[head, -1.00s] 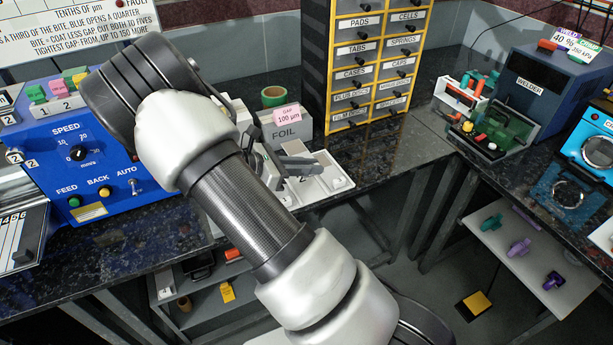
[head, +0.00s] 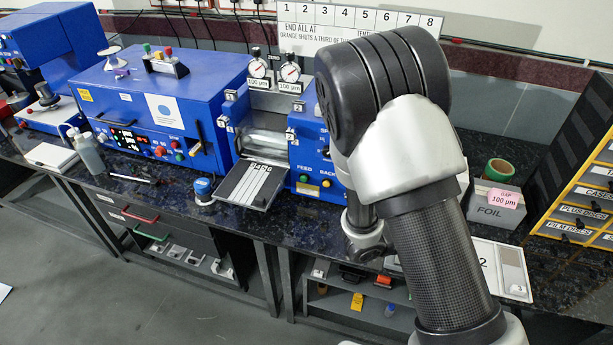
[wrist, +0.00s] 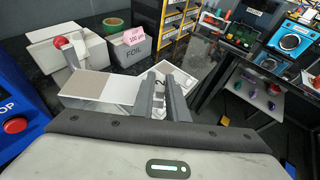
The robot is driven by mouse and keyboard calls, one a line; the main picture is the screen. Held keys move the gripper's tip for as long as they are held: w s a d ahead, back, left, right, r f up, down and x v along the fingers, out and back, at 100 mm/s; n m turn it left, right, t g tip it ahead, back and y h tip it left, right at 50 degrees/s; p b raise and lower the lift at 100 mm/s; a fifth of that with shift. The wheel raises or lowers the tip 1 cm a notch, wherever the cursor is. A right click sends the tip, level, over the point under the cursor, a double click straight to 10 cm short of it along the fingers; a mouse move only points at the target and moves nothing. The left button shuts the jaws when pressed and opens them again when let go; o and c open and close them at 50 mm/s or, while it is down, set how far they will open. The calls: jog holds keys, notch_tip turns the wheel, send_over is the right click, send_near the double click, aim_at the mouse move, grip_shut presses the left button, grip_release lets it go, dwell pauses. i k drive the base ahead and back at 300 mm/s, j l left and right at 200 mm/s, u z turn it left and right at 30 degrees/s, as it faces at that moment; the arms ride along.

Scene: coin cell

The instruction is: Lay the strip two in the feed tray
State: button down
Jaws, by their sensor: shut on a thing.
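My gripper (wrist: 166,98) is shut in the wrist view. A flat strip, grey at the left and white at the right (wrist: 100,88), reaches out to the left from its fingers; its number cannot be read. A white strip holder (head: 484,250) marked 2 lies on the bench at the right, with a grey strip by a 3 mark. It also shows beyond the fingers in the wrist view (wrist: 190,70). What appears to be the feed tray (head: 252,186), dark with pale lanes and numbers, juts out before the blue roller machine.
The blue roller machine (head: 305,150) with two dials stands behind the tray. A small blue-topped pot (head: 203,190) stands left of the tray. A FOIL box (head: 495,210) with a green roll and a yellow drawer cabinet (head: 585,190) stand at the right.

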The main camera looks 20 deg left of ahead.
aim_at(252, 183)
jog(key=k+j, duration=0.1)
jog(key=j, duration=1.35)
jog(key=k+j, duration=0.15)
jog(key=j, duration=1.35)
jog(key=k, duration=0.05)
